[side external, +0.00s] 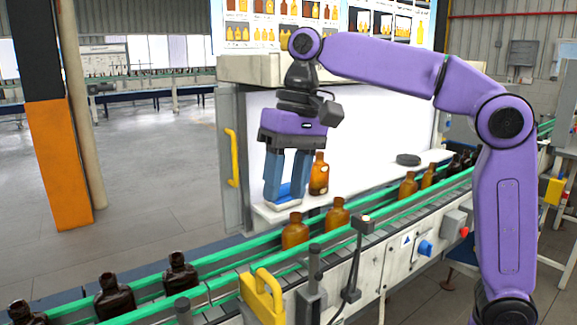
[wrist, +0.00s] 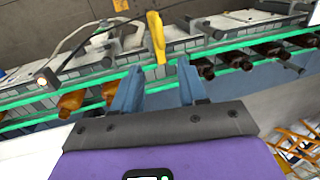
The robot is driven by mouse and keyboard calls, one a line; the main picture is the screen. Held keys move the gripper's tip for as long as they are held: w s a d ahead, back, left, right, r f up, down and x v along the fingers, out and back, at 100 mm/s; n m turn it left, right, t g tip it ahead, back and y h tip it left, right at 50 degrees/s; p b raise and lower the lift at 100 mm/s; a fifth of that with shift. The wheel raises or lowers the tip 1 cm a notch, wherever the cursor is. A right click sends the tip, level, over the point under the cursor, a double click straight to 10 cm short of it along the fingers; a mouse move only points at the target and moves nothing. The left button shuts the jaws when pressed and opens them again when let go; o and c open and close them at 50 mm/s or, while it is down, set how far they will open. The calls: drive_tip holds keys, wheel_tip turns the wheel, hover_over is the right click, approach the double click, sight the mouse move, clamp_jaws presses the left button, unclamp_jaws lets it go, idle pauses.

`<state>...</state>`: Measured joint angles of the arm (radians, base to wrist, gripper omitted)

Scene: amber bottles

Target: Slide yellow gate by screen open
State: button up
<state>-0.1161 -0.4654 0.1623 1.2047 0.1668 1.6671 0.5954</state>
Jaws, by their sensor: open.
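My gripper (side external: 286,197) points down, open, with its blue fingers apart, over the near end of the white shelf behind the conveyor. No yellow part is between the fingers. A yellow bracket-shaped piece (side external: 262,297) stands at the conveyor's near side, lower in the side view; in the wrist view it appears as an upright yellow bar (wrist: 156,37) beyond the fingertips (wrist: 157,82). A yellow vertical handle (side external: 233,158) is on the grey frame left of the white screen panel (side external: 375,125), apart from my gripper. I cannot tell which of the two is the gate.
An amber bottle (side external: 319,175) stands just right of my fingers. More amber bottles (side external: 295,232) and dark bottles (side external: 180,273) stand on the conveyor between green rails (side external: 215,287). A black round object (side external: 408,160) lies on the shelf. A black sensor post (side external: 354,262) rises at the conveyor's front.

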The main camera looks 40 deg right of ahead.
drive_tip(key=shift+d+r, duration=0.2)
drive_tip(key=shift+r, duration=0.95)
drive_tip(key=s+d+f+n+h, duration=0.1)
drive_tip(key=s+d+f+n, duration=0.5)
drive_tip(key=s+d+f, duration=0.3)
drive_tip(key=s+d+f+n, duration=0.6)
drive_tip(key=s+d+f, duration=0.3)
drive_tip(key=s+f, duration=0.6)
drive_tip(key=shift+s+h, duration=0.25)
drive_tip(key=shift+h, duration=0.15)
idle(0.6)
